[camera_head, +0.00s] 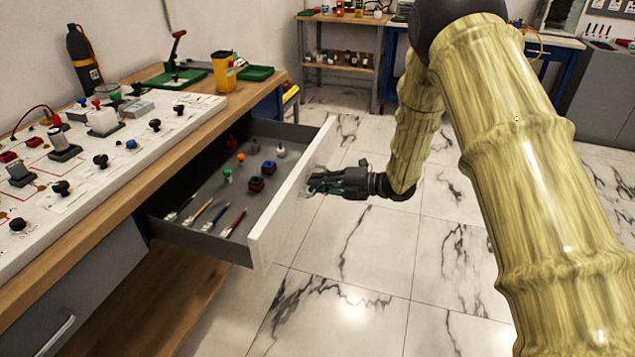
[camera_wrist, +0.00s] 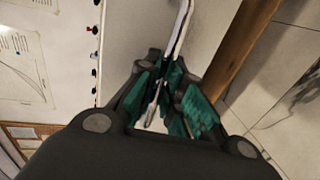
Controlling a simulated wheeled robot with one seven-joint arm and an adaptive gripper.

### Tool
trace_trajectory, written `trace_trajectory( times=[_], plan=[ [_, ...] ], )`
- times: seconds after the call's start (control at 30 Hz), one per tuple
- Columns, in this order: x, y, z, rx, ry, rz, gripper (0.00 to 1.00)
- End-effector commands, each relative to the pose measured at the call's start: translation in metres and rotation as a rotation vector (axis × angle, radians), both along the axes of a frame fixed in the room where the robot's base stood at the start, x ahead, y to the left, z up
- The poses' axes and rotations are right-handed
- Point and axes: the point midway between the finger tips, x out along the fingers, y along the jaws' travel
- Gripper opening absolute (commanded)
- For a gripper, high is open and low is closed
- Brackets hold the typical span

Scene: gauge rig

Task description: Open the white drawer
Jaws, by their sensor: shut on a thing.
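The white drawer (camera_head: 290,200) stands pulled well out from under the wooden workbench, its white front panel facing right and its grey inside showing. My gripper (camera_head: 320,183) is at the outer side of this front panel and shut on its handle. The handle is mostly hidden by the fingers in the head view. In the wrist view, my gripper's green-padded fingers (camera_wrist: 170,95) close around a thin pale bar, which looks like the handle (camera_wrist: 153,112).
Pens and several small coloured parts lie in the drawer. A white panel (camera_head: 130,140) with knobs sits on the workbench (camera_head: 190,100). A grey drawer with a metal handle (camera_head: 58,335) is at lower left. The marble floor (camera_head: 370,240) right of the drawer is clear.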

Motion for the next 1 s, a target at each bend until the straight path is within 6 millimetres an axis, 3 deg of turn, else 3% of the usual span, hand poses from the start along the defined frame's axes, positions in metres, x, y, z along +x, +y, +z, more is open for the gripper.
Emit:
trace_trajectory(
  times=[0.2,0.23,0.33,0.73,1.0],
  plan=[
    [0.000,0.000,-0.001,-0.001,0.001,0.000,0.00],
    [0.000,0.000,-0.001,-0.001,0.001,0.000,0.15],
    [0.000,0.000,-0.001,-0.001,0.001,0.000,0.32],
    [-0.001,-0.004,0.001,0.000,0.000,-0.001,0.32],
    [-0.015,-0.039,0.008,0.000,0.002,-0.003,0.32]
  ],
)
